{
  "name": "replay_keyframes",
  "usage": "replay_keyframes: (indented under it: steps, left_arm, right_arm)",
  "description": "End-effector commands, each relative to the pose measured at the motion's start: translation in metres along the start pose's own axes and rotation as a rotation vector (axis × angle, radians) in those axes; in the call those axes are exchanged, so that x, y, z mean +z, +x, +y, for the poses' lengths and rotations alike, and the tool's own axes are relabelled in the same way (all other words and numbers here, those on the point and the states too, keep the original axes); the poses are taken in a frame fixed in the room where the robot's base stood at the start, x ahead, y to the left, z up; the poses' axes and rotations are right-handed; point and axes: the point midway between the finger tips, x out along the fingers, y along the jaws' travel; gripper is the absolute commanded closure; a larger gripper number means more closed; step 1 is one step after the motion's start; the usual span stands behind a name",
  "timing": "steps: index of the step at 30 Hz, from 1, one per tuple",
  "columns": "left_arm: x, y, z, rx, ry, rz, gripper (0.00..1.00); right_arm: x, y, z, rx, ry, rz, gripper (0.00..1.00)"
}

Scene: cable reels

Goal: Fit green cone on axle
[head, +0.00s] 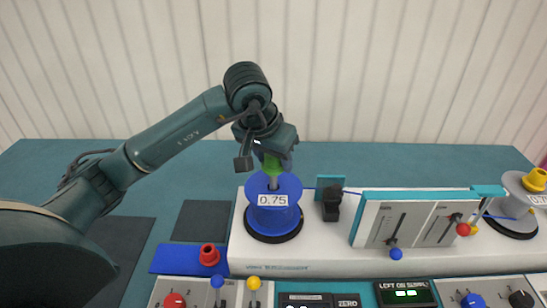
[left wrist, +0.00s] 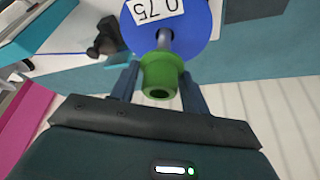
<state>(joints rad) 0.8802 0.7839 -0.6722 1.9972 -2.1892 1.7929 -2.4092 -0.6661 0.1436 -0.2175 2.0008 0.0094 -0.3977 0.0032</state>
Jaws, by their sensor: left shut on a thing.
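The green cone (head: 271,164) is held in my left gripper (head: 273,160) just above the blue reel (head: 272,207) in the head view. The reel carries a 0.75 label and stands on a black base. In the left wrist view the green cone (left wrist: 159,76) sits between the two fingers of my left gripper (left wrist: 160,80). The grey axle (left wrist: 165,40) rises from the reel and lines up closely with the cone. I cannot tell whether the axle tip is inside the cone. My right gripper is not in view.
A red cone (head: 209,255) stands on a blue tray (head: 168,261) left of the reel. A slider panel (head: 415,222) and a grey reel with a yellow cone (head: 535,180) are to the right. Control panels with knobs line the front edge.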

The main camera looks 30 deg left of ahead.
Motion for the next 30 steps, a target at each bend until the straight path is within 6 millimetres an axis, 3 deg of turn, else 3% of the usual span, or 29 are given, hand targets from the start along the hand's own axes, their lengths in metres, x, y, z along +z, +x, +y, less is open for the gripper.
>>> replay_keyframes:
  steps: [11, 30]
  left_arm:
    - [0.0, 0.0, 0.0, 0.0, 0.0, 0.0, 0.77]
    - [0.005, 0.012, 0.0, 0.0, 0.001, 0.0, 0.77]
  right_arm:
    - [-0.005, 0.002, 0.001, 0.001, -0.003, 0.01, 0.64]
    - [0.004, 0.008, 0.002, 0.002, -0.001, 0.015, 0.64]
